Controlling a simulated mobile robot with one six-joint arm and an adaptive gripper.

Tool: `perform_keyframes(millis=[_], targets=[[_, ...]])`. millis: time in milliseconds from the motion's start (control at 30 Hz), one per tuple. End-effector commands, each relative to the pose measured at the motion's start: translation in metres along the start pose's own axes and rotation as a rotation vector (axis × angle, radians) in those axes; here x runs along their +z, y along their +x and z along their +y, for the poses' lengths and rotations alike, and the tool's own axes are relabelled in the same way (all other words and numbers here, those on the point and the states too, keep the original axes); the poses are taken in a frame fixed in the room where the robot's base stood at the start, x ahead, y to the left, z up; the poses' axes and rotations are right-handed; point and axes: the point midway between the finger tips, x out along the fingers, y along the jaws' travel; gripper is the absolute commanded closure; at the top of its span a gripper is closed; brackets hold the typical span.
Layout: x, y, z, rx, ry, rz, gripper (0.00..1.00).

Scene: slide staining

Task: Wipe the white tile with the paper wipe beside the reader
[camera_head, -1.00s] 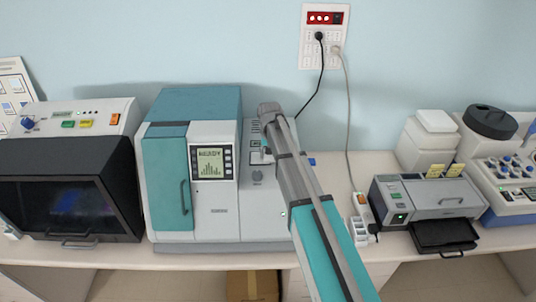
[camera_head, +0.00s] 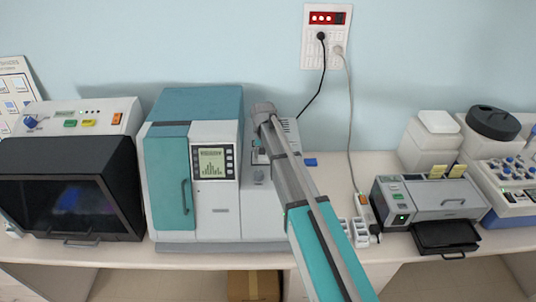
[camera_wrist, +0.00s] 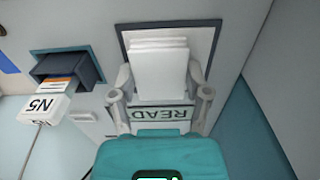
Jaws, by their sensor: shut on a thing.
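In the wrist view my gripper (camera_wrist: 160,78) is shut on a folded white paper wipe (camera_wrist: 160,62), which stands out in layers between the fingers. Behind the wipe is a pale panel in a dark frame (camera_wrist: 205,40), which looks like the white tile; the wipe covers much of it. I cannot tell whether the wipe touches it. An upside-down READ label (camera_wrist: 162,114) shows between the fingers, partly hidden. In the head view the teal and white reader (camera_head: 216,220) stands left of my arm. My gripper is hidden there behind the arm.
In the wrist view a dark slot (camera_wrist: 85,72) and a white block marked N5 (camera_wrist: 40,106) are left of the gripper. In the head view a dark-fronted machine (camera_head: 70,205) is at left, a printer-like device (camera_head: 440,199) at right, and cables hang from the wall socket (camera_head: 324,48).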

Motion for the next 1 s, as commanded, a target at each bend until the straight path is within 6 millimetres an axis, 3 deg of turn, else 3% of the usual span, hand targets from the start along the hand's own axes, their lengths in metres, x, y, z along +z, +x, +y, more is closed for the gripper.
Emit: perform_keyframes(millis=[600,1000], targets=[[0.000,0.001,-0.011,-0.006,-0.002,0.000,0.76],[0.000,-0.001,-0.034,-0.005,-0.002,0.000,0.76]])
